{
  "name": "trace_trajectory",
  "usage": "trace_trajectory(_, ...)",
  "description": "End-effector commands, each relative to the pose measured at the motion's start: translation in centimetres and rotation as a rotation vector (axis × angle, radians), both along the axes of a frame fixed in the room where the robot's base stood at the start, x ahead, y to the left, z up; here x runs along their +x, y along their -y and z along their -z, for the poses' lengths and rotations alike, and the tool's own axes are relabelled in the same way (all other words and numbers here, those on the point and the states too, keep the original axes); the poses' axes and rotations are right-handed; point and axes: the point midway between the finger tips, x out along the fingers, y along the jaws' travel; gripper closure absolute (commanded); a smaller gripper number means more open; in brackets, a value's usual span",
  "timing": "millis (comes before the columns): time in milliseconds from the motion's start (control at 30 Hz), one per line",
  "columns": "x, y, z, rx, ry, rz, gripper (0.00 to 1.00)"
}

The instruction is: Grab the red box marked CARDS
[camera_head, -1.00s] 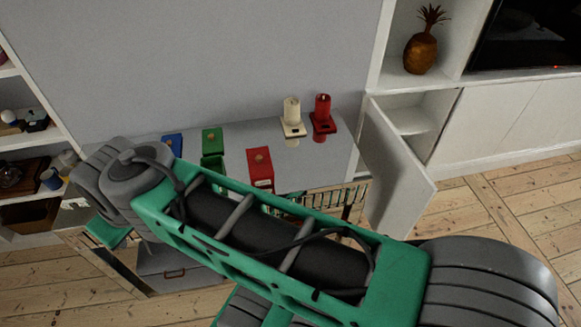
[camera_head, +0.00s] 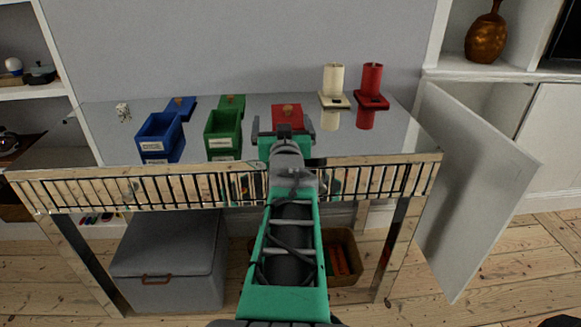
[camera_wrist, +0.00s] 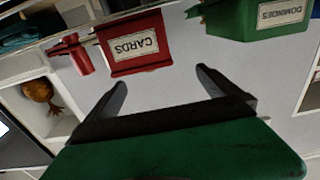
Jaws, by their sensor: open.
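The red box marked CARDS (camera_wrist: 135,45) shows in the wrist view, upside down, ahead of my gripper's fingers. In the head view the red box (camera_head: 287,112) stands on the mirrored table, mostly hidden behind my arm's end; its red top with a brown knob shows. My gripper (camera_wrist: 160,82) is open and empty, its two dark fingers apart and not touching the box.
A green box marked DOMINOES (camera_wrist: 262,18) stands beside the red one. A blue box (camera_head: 160,132), a cream candle holder (camera_head: 334,85) and a red candle holder (camera_head: 371,88) are also on the mirrored table (camera_head: 110,125). An open white cabinet door (camera_head: 475,190) stands at the right.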

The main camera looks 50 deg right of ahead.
Motion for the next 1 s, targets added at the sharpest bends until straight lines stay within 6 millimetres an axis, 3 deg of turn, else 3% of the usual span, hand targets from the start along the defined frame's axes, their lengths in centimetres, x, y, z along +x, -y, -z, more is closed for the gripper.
trace_trajectory(33, -1.0, 1.0, 1.8, -0.022, 0.019, 0.027, 0.00)
trace_trajectory(100, -1.6, 1.7, 2.3, -0.031, 0.027, 0.038, 0.00)
trace_trajectory(200, -0.8, 1.5, 4.2, 0.001, 0.000, 0.001, 0.00)
trace_trajectory(300, 0.0, 2.2, 4.8, 0.009, -0.007, -0.010, 0.00)
trace_trajectory(700, 4.0, 7.0, 4.5, 0.010, -0.006, -0.012, 0.00)
trace_trajectory(1000, 4.2, 7.4, 4.3, 0.009, -0.007, -0.010, 0.03)
